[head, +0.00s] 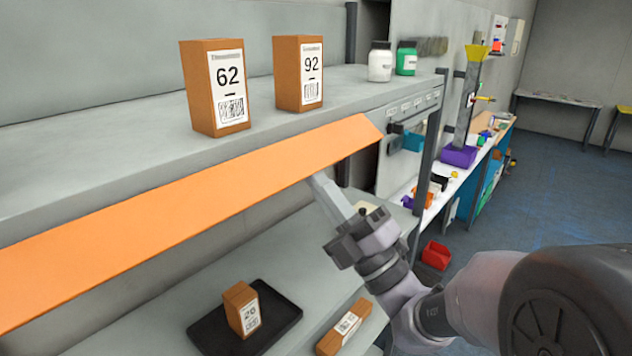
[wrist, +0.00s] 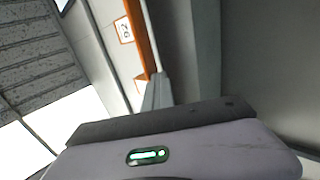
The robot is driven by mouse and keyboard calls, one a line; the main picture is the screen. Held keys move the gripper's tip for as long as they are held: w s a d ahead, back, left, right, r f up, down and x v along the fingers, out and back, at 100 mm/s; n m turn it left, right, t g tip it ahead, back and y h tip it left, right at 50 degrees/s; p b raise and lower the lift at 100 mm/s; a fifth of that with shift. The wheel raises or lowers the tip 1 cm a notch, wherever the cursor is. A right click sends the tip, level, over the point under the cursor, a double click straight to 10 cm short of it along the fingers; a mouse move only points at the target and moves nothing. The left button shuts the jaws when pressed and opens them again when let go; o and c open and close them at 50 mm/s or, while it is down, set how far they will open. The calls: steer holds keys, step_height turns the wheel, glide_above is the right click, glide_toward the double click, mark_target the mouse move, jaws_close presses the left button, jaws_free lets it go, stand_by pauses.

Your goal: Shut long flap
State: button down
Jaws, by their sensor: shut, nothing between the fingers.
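The long flap (head: 200,205) is an orange strip along the front edge of the upper shelf. It looks tilted outward in the head view. Part of an orange strip, which looks like the flap, shows in the wrist view (wrist: 139,38). My gripper (head: 318,180) is shut and empty, just under the flap's lower edge near its right end. Its fingers in the wrist view (wrist: 159,80) point up to the orange strip. I cannot tell whether the tips touch it.
Orange boxes marked 62 (head: 214,90) and 92 (head: 299,75) stand on the upper shelf (head: 130,155), with a white jar (head: 380,63) and a green jar (head: 406,60). Below are a black tray (head: 205,335) bearing box 20 (head: 241,310), and another box (head: 343,327). A dark post (head: 428,150) is at right.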

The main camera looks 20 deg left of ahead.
mark_target(328, 163)
steer(key=shift+r, duration=0.1)
steer(key=shift+s+d+r+p, duration=0.15)
steer(key=shift+d+r+p, duration=0.25)
steer(key=shift+d, duration=0.05)
steer(key=shift+r, duration=0.1)
steer(key=shift+s+d+r+p, duration=0.1)
steer(key=shift+d+r+p, duration=0.15)
steer(key=shift+r+p, duration=0.3)
stand_by(0.3)
steer(key=shift+r+p, duration=0.65)
steer(key=shift+p, duration=0.2)
steer(key=shift+r, duration=0.1)
